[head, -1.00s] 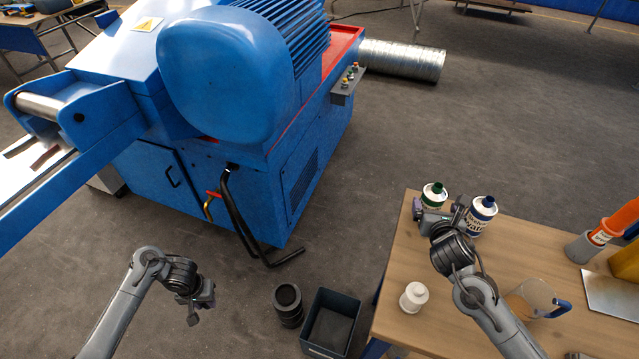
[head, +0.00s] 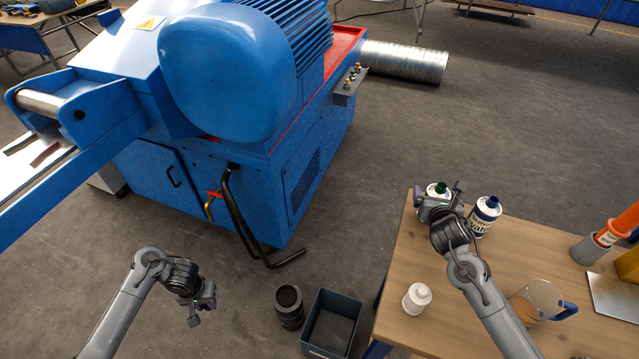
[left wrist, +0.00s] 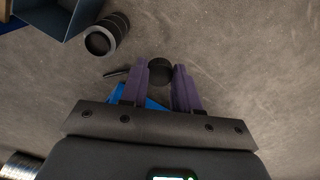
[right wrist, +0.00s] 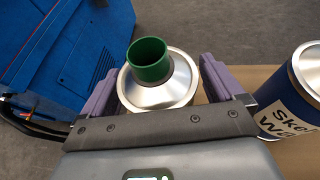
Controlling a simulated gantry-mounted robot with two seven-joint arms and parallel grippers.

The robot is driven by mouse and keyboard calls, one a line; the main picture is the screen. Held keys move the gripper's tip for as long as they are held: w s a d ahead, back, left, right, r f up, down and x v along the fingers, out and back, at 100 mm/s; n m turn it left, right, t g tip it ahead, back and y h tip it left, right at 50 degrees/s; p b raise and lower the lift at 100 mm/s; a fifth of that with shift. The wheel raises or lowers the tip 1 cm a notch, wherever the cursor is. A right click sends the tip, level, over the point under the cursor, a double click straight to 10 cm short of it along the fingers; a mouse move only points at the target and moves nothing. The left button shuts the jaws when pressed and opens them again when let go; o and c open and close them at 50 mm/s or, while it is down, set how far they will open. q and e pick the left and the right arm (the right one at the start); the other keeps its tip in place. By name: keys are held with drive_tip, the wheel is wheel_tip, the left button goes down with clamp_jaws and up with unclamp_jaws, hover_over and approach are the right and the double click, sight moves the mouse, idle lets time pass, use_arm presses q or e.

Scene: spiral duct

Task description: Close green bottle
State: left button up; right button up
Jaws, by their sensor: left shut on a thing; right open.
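The green bottle (head: 441,188) stands on the wooden table, mostly hidden behind my right gripper (head: 440,203). In the right wrist view its silver shoulder and green cylindrical top (right wrist: 148,60) show between the fingers. The top's upper face is dark green; I cannot tell if it is a cap or an open neck. My right gripper (right wrist: 158,82) is open, one finger on each side of the bottle. My left gripper (head: 200,303) is over the floor, far left of the table. In the left wrist view its fingers are shut on a small black round thing (left wrist: 160,71).
A blue-labelled bottle (head: 484,216) stands just right of the green one. A white bottle (head: 416,298), a clear jug (head: 538,298) and an orange tool (head: 612,232) are also on the table (head: 520,245). A dark bin (head: 331,324) and black cylinder (head: 288,304) stand on the floor.

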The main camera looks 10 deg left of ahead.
use_arm(q)
drive_tip(key=shift+f, duration=0.1)
use_arm(e)
drive_tip(key=shift+w+f, duration=0.15)
drive_tip(key=shift+w, duration=0.25)
